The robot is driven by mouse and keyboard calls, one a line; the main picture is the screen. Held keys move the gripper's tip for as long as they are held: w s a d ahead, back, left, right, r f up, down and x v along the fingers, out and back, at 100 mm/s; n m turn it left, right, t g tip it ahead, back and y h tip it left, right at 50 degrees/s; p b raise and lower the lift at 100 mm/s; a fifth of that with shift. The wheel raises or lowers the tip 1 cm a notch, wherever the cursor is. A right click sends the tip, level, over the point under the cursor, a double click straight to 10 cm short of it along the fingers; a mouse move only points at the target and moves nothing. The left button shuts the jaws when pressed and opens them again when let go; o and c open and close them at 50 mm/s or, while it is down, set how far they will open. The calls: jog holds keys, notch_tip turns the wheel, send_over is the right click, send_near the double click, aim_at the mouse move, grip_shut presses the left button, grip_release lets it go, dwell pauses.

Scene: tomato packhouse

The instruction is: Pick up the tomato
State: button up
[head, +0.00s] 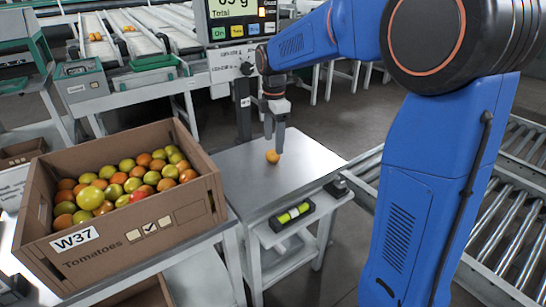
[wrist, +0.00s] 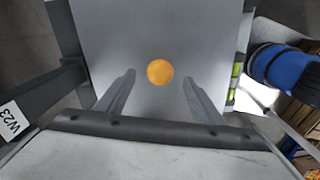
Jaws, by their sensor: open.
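A single orange tomato (head: 273,157) rests on the bare metal top of the scale (head: 240,184). In the wrist view the tomato (wrist: 160,72) lies beyond the fingertips and about midway between their lines, with clear metal around it. My gripper (head: 274,137) points down at the tomato from close by. In the wrist view my gripper (wrist: 160,80) shows two fingers spread apart with nothing between them. The head view does not show clearly whether a finger touches the tomato.
A cardboard crate (head: 130,255) marked W37, full of yellow, orange and red tomatoes, stands left of the scale. A display (head: 243,20) stands behind it. Roller conveyors (head: 495,225) run on the right.

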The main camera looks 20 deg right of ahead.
aim_at(274, 151)
jog(key=shift+f, duration=2.55)
jog(key=c, duration=0.9)
